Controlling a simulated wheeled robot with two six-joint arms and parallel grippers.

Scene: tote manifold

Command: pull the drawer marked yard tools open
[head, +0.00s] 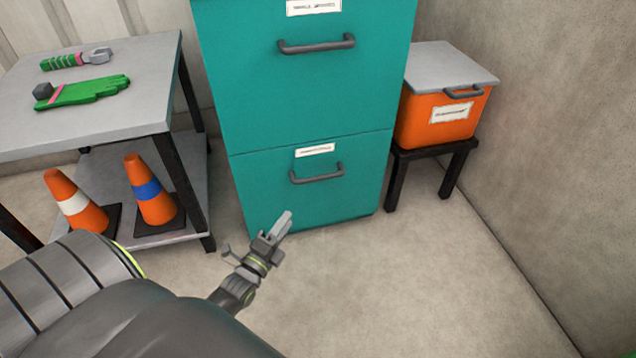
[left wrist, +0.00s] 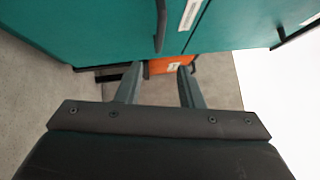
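A teal cabinet has a wide upper drawer (head: 290,95) and a smaller lower drawer (head: 270,195), both shut. Each has a dark bar handle, the upper handle (head: 316,45) and the lower handle (head: 317,173). The upper label (head: 313,6) and lower label (head: 315,150) are too small to read, so I cannot tell which says yard tools. My left gripper (head: 284,222) is in front of the lower drawer, below its handle and apart from it. In the left wrist view its fingers (left wrist: 159,88) are spread and empty, and a handle (left wrist: 160,25) shows beyond them. My right gripper is not in view.
An orange lidded box (head: 415,120) sits on a black stool (head: 400,170) at right. Floor right of my gripper is clear.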

